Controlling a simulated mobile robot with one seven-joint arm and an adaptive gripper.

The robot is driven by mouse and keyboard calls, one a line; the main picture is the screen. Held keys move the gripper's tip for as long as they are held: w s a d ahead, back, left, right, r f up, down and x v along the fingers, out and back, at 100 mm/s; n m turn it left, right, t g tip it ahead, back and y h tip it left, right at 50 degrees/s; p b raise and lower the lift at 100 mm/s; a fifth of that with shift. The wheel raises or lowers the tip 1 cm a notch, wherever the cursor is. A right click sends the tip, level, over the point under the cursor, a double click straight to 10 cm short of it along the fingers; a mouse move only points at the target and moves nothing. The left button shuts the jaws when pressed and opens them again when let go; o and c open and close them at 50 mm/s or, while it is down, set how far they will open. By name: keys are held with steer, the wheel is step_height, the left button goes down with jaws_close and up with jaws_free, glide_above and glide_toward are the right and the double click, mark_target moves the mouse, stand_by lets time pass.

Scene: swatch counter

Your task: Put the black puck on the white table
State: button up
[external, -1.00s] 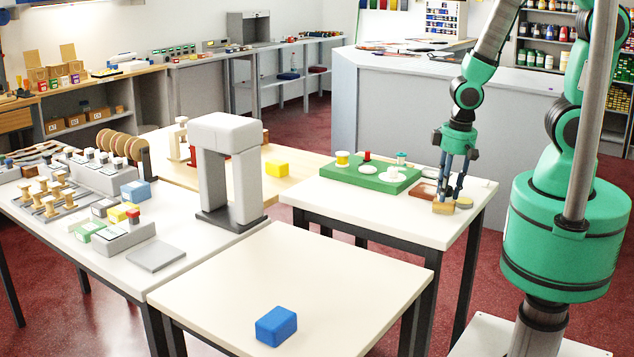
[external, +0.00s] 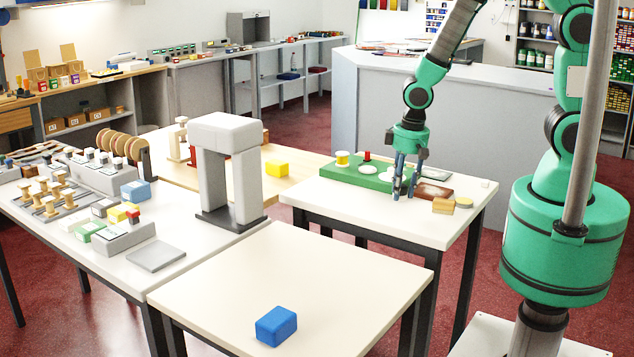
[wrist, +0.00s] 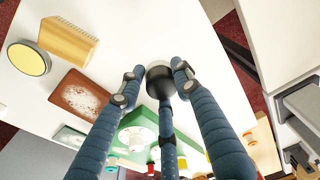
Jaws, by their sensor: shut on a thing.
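My gripper (external: 404,187) is at the right front corner of the green board in the external view. In the wrist view its fingers (wrist: 157,82) close around a small round black puck (wrist: 160,78) with a pale grey face. A white-topped table (external: 345,212) lies beneath my gripper. A nearer pale white table (external: 290,262) carries a blue box (external: 276,326) near its front edge, and much of its top is bare.
The green board (external: 335,173) holds a yellow spool (external: 342,158), a red peg and white discs. A brown pad (external: 434,191), a wooden block (external: 443,206) and a yellow-topped disc (external: 464,202) lie to the right.

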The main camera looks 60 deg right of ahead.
mark_target(388, 209)
steer(key=shift+w+a+f, duration=0.1)
steer(key=shift+w+a, duration=0.15)
steer(key=shift+w, duration=0.5)
steer(key=shift+w+a+f, duration=0.1)
steer(key=shift+w+a, duration=0.1)
steer(key=shift+w, duration=0.55)
steer(key=shift+f+b, duration=0.7)
steer(key=shift+f, duration=1)
steer(key=shift+f, duration=0.15)
steer(key=o, duration=1.2)
steer(key=r+p, duration=0.1)
steer(key=r, duration=0.3)
steer(key=s+r+p, duration=0.1)
steer(key=r, duration=0.3)
steer(key=r+p, duration=0.1)
steer(key=r, duration=0.3)
steer(key=shift+s+r, duration=0.15)
steer(key=shift+s, duration=0.05)
